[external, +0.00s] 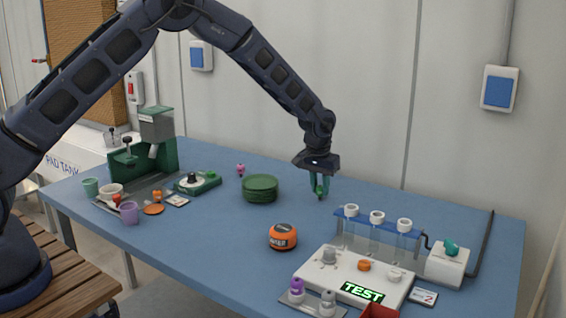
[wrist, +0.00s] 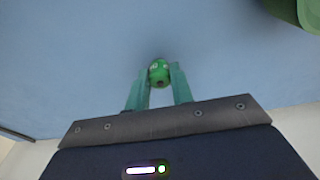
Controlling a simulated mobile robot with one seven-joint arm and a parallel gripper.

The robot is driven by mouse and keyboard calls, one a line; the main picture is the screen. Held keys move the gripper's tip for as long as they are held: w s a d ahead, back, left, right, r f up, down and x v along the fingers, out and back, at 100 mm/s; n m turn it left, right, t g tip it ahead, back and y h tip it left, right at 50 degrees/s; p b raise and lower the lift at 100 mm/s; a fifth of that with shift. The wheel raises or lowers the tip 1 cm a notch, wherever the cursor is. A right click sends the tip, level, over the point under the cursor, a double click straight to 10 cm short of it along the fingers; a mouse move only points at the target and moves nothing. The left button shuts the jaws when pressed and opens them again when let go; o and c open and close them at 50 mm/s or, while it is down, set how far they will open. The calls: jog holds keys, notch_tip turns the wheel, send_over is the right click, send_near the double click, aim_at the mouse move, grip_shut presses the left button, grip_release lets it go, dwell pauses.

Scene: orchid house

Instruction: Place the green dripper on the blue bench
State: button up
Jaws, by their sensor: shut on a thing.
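My gripper (external: 319,186) is over the back middle part of the blue bench (external: 225,240). It points down and is shut on the green dripper (wrist: 159,72), a small rounded green thing between the two teal fingertips in the wrist view. The dripper also shows at the fingertips in the external view (external: 320,190). It is close to the bench top. I cannot tell whether it touches the surface. The bench top below it is bare in the wrist view (wrist: 80,60).
An orange round device (external: 283,237) is nearer the front. A white test station (external: 355,276) and a rack with tubes (external: 376,222) stand to the right. A small pink item (external: 240,170) stands behind the dishes.

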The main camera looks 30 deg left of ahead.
jog(key=o, duration=1)
jog(key=shift+f, duration=0.1)
jog(key=shift+c, duration=0.2)
notch_tip(320, 180, up, 11)
jog(key=s, duration=0.2)
jog(key=s+a+r+t, duration=0.1)
jog(key=s+a+r, duration=0.8)
jog(key=a+r, duration=0.25)
jog(key=s+a+r, duration=1)
jog(key=r, duration=0.3)
jog(key=s+a+r+t, duration=0.1)
jog(key=s+a+r, duration=0.1)
jog(key=s+a, duration=0.35)
jog(key=s+a+r, duration=0.2)
jog(key=s, duration=0.7)
jog(key=s+a+f, duration=0.2)
jog(key=s, duration=0.6)
jog(key=s+a+f, duration=0.2)
jog(key=s+a, duration=0.1)
jog(key=s, duration=0.6)
jog(key=shift+s+t, duration=0.2)
jog(key=shift+t, duration=0.2)
